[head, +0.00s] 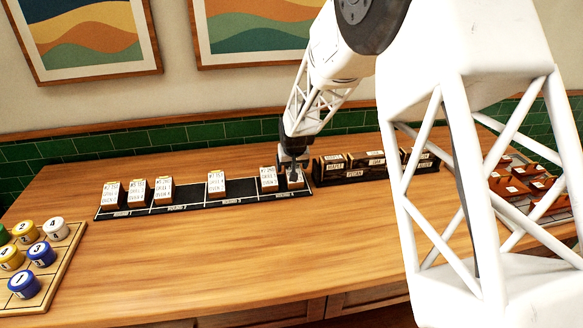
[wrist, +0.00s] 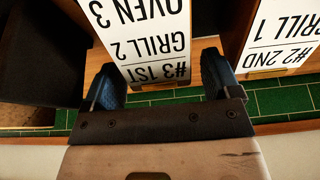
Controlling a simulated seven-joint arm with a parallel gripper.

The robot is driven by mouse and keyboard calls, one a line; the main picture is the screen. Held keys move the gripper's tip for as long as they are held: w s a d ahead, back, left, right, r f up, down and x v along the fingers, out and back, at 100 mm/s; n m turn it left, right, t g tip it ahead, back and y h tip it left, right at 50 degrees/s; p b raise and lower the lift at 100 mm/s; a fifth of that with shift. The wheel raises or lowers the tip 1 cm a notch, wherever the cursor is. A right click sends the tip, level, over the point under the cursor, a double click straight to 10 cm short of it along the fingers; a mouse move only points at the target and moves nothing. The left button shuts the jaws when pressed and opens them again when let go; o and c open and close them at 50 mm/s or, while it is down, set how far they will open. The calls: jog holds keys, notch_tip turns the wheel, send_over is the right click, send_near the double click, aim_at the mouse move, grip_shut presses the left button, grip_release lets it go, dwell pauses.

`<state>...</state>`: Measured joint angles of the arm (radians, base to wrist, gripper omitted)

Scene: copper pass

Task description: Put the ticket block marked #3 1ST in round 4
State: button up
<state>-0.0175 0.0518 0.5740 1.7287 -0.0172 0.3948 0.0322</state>
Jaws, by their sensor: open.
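The ticket block marked #3 1ST, GRILL 2, OVEN 3 (wrist: 145,40) is between the fingers of my gripper (wrist: 160,82) in the wrist view. My gripper is open, with one finger on each side of the block. In the head view, my gripper (head: 292,163) is low over the round 4 section at the right end of the black ticket rail (head: 240,198). The block (head: 296,181) shows below it, partly hidden, and appears to stand in that section. A block marked #2 2ND (wrist: 280,45) is beside it; in the head view it (head: 268,181) is just left.
Several ticket blocks stand in rounds 1 and 2, and one block (head: 216,184) in round 3. A dark holder with more blocks (head: 360,163) stands right of the rail. A board of numbered coloured pucks (head: 60,265) is at left. The front counter is clear.

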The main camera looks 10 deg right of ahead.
jog(key=v, duration=1)
jog(key=shift+s+r, duration=0.2)
jog(key=shift+r, duration=0.1)
jog(key=s+d+r, duration=0.1)
jog(key=s+r, duration=0.4)
jog(key=s, duration=0.6)
jog(key=s+r, duration=0.6)
jog(key=s, duration=0.6)
jog(key=s+g, duration=0.1)
jog(key=s, duration=2.2)
jog(key=shift+d+f+g, duration=0.35)
jog(key=shift+g, duration=0.05)
jog(key=shift+s, duration=0.15)
